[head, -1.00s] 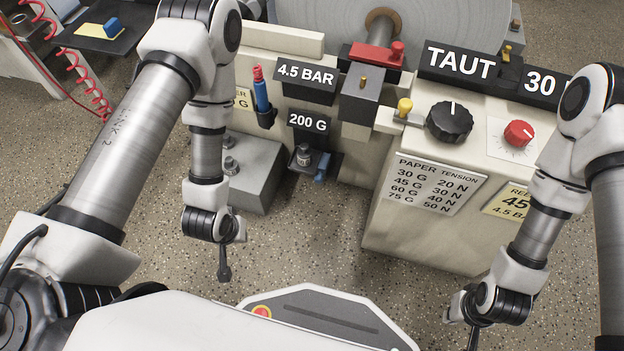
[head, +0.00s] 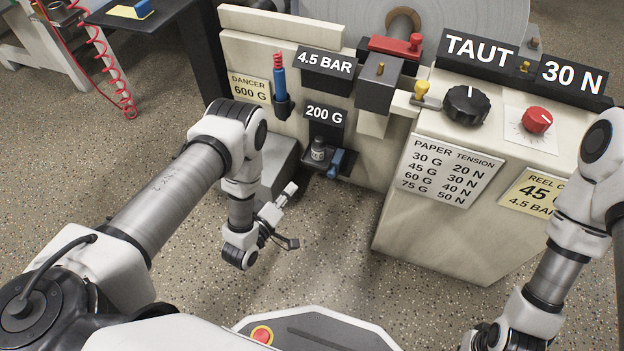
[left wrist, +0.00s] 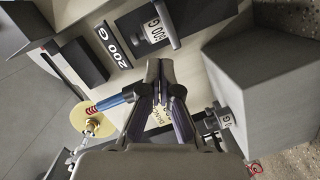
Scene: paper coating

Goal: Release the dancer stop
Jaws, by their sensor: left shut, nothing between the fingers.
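No part in view is labelled as the dancer stop, so I cannot tell which one it is. A red block with a knob (head: 396,46) sits on top of the machine, beside the roller shaft. A yellow knob (head: 421,89) sticks up left of the black dial. My left gripper (head: 291,243) hangs low over the floor in front of the machine, apart from it. In the left wrist view its shut fingers (left wrist: 161,66) hold nothing. My right gripper is mostly cut off at the bottom of the head view.
A small weight (head: 318,149) and a blue lever (head: 336,163) sit below the 200 G sign (head: 324,113). A blue cylinder with a red top (head: 279,76) stands left. The control box carries a black dial (head: 466,105) and a red knob (head: 537,120).

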